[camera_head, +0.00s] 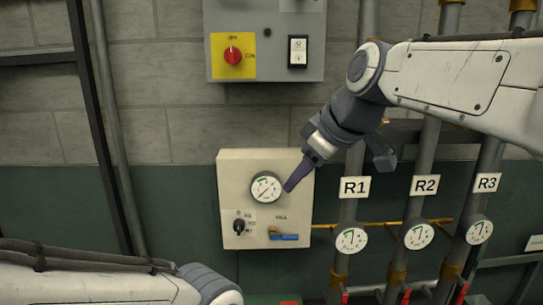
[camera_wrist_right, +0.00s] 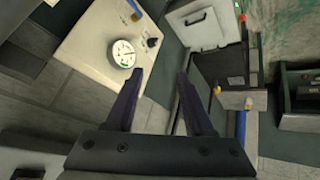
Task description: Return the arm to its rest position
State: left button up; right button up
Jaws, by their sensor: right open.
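My right arm comes in from the right in the head view. Its gripper (camera_head: 290,184) is in front of the right part of a cream control box (camera_head: 232,175), beside the box's round gauge (camera_head: 266,188). In the right wrist view the two dark fingers of the right gripper (camera_wrist_right: 159,82) stand apart with nothing between them. The cream box (camera_wrist_right: 85,45) and its gauge (camera_wrist_right: 123,53) lie beyond the left finger there. My left arm shows only in part at the lower left of the head view, and its gripper is out of view.
The cream box carries a black knob (camera_head: 239,227) and a blue-handled valve (camera_head: 284,236). Pipes with signs R1 (camera_head: 354,187), R2 (camera_head: 424,185) and R3 (camera_head: 487,183) and gauges stand at right, below and behind my right arm.

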jog(key=s+a+f+m+g+h+b, duration=0.1)
jog(key=s+a+f+g, duration=0.1)
jog(key=s+f, duration=0.55)
jog(key=s+a+f+m+g+b, duration=0.15)
jog(key=s+f, duration=0.35)
jog(key=f, duration=0.5)
pick_arm(q)
notch_tip(320, 180, down, 4)
jog(key=shift+r, duration=0.25)
pick_arm(e)
jog(key=s+d+f+m+g+h, duration=0.1)
jog(key=s+d+f+g+h, duration=0.1)
jog(key=s+f, duration=0.9)
jog(key=shift+s+d+f+g, duration=0.25)
jog(key=shift+s+d+g, duration=0.2)
jog(key=shift+s, duration=0.15)
pick_arm(q)
jog(key=shift+d, duration=0.1)
